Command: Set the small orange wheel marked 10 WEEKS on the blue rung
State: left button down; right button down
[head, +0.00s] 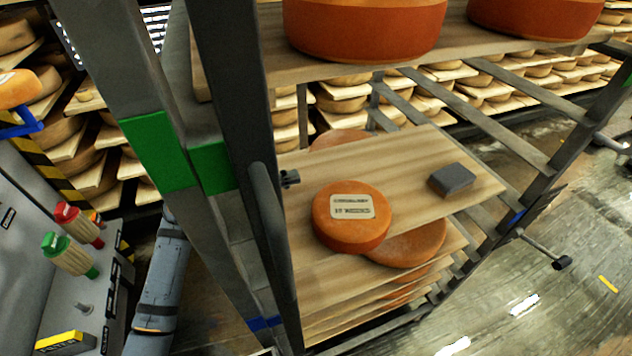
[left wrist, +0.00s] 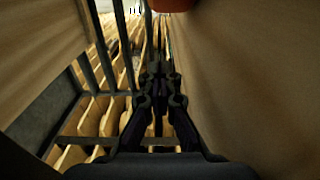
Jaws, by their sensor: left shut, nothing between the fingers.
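A small orange wheel (head: 338,232) with a pale label lies flat on a wooden board (head: 440,150) of the rack. The label is upside down to me and hard to read. Blue bands mark the rack posts lower down, at the near post (head: 265,323) and the right post (head: 515,217). My left gripper (head: 290,178) pokes out by the near post, left of the wheel and apart from it, mostly hidden. In the left wrist view its fingers (left wrist: 158,72) are shut and empty between wooden boards. My right gripper is not in view.
A dark grey block (head: 452,180) lies on the same board. Larger orange wheels (head: 365,30) sit above. Another wheel (head: 410,245) sits beneath. Green bands (head: 157,150) mark the posts higher up. A control panel (head: 35,260) with red and green knobs stands left.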

pick_arm(q)
jog(key=x, duration=0.3)
jog(key=shift+w+d+r, duration=0.1)
jog(key=shift+d, duration=0.25)
jog(key=s+d, duration=0.1)
jog(key=s+d+p, duration=0.1)
jog(key=shift+s+d, duration=0.15)
jog(key=shift+s, duration=0.1)
jog(key=shift+s+d, duration=0.2)
jog(key=shift+s, duration=0.1)
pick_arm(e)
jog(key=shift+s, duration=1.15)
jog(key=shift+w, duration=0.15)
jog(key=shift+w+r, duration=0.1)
